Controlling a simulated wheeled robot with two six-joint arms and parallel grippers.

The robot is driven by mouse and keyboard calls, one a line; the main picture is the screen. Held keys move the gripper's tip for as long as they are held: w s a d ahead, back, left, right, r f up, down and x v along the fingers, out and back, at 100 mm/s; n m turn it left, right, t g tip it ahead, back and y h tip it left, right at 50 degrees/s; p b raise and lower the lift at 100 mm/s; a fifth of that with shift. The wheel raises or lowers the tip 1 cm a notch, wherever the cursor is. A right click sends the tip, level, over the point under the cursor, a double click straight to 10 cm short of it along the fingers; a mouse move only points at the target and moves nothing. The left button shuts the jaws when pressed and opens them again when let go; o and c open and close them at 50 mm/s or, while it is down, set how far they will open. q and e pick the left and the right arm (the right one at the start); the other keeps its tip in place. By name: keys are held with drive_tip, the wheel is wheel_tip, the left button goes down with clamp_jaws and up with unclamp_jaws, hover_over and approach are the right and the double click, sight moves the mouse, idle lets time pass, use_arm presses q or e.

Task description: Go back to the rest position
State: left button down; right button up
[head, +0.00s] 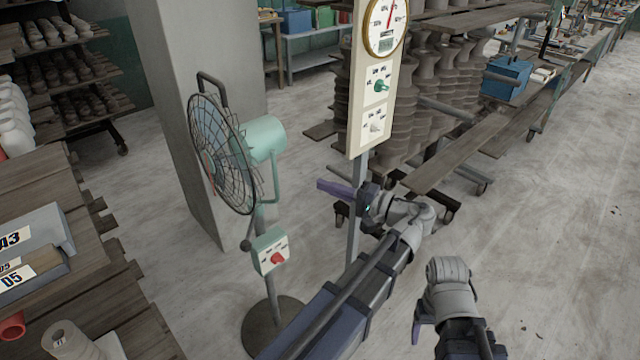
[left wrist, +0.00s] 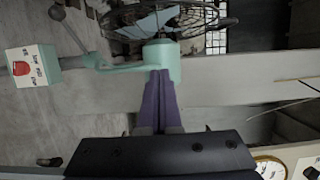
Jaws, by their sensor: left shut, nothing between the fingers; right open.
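My left gripper (head: 336,189) is in front of the post of the gauge panel, pointing left toward the fan. Its purple fingers are shut together with nothing between them. They also show shut in the left wrist view (left wrist: 160,98), with the fan's green motor housing behind the tips. My right gripper (head: 418,328) is low at the bottom of the head view, to the right of the left arm. Only part of it shows; it is open, and I see nothing held in it.
A standing fan (head: 222,150) with a switch box (head: 271,252) is left of my left arm. A gauge panel (head: 372,95) on a post stands close behind the left gripper. Plank shelves (head: 470,150) lie beyond. A wooden bench (head: 100,290) is at left. Floor at right is clear.

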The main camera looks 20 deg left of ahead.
use_arm(q)
drive_tip(key=s+d+f+m+h, duration=0.1)
drive_tip(key=s+d+f+h, duration=0.45)
drive_tip(key=f, duration=0.35)
drive_tip(key=s+d+f+m+h, duration=0.1)
drive_tip(key=s+d+f+h, duration=0.4)
drive_tip(key=f, duration=0.5)
drive_tip(key=s+d+f+g+h, duration=0.1)
drive_tip(key=s+d+f+h, duration=0.2)
drive_tip(key=d+h, duration=0.3)
drive_tip(key=s+d, duration=0.1)
drive_tip(key=d, duration=0.2)
drive_tip(key=shift+d+m+g, duration=0.15)
drive_tip(key=shift+m+g, duration=0.25)
